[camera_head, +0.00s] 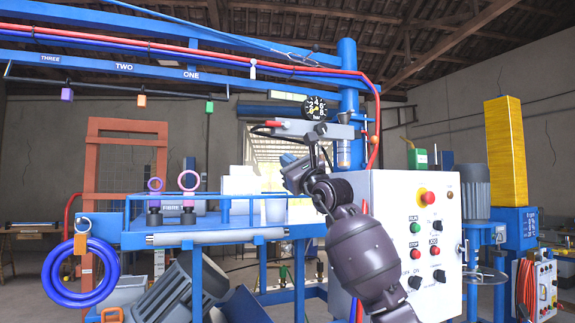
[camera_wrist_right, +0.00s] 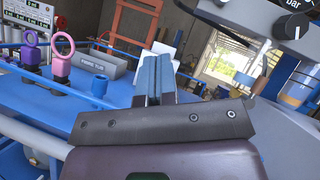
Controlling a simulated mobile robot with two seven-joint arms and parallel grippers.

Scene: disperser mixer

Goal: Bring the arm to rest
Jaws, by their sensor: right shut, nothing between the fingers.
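My right arm comes up from the lower right in the head view, in front of the control panel (camera_head: 408,240). Its gripper (camera_head: 290,163) is raised over the right end of the blue bench (camera_head: 222,238), below the pressure gauge (camera_head: 315,107). In the right wrist view the two blue-grey fingers (camera_wrist_right: 161,76) stand together, shut and empty. My left gripper is not in view.
The control panel with its red stop button (camera_head: 426,196) stands close beside my right arm. A pink ring-handled tool (camera_head: 189,185) and a purple one (camera_head: 155,190) stand on the bench. A blue hose coil (camera_head: 80,272) hangs at the left. Overhead runs a blue beam (camera_head: 190,73).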

